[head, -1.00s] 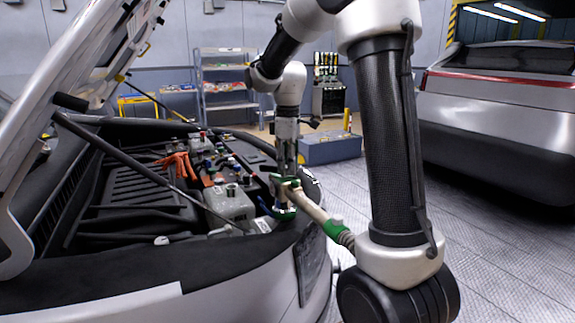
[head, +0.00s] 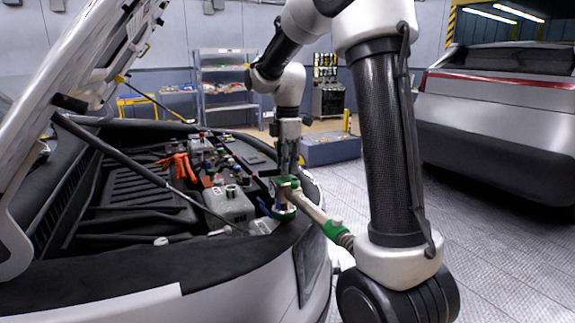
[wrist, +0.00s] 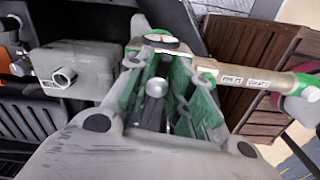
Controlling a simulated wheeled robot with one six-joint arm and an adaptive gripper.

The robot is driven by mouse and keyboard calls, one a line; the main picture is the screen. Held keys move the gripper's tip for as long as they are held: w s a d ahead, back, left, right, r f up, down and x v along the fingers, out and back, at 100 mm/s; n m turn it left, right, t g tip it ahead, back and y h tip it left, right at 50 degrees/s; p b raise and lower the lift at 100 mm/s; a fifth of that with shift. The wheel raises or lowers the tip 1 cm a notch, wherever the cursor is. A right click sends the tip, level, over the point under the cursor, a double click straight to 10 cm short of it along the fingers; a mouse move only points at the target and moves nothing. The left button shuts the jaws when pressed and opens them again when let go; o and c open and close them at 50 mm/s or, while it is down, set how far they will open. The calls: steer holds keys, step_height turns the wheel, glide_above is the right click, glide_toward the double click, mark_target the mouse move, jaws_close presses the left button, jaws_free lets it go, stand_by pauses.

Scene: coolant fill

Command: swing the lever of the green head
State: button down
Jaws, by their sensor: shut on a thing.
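The green head (head: 287,183) sits at the front right corner of the open engine bay, on the end of a pale hose with a green band. My gripper (head: 285,168) points down onto it from above. In the wrist view my gripper (wrist: 160,95) is shut around a lever with a round grey knob (wrist: 156,88), between green parts. The fingers hide most of the lever, so its exact angle is unclear. A labelled pale pipe (wrist: 240,78) runs right from the head.
A grey reservoir (head: 230,204) with a neck stands left of the head. Orange clips (head: 177,165) lie deeper in the bay. The raised hood (head: 85,70) and its prop rod (head: 125,155) are at left. Open floor (head: 460,240) lies right of the car.

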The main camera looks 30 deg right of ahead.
stand_by(0.3)
steer(key=c, duration=1.5)
jaws_free()
step_height(320, 180, up, 12)
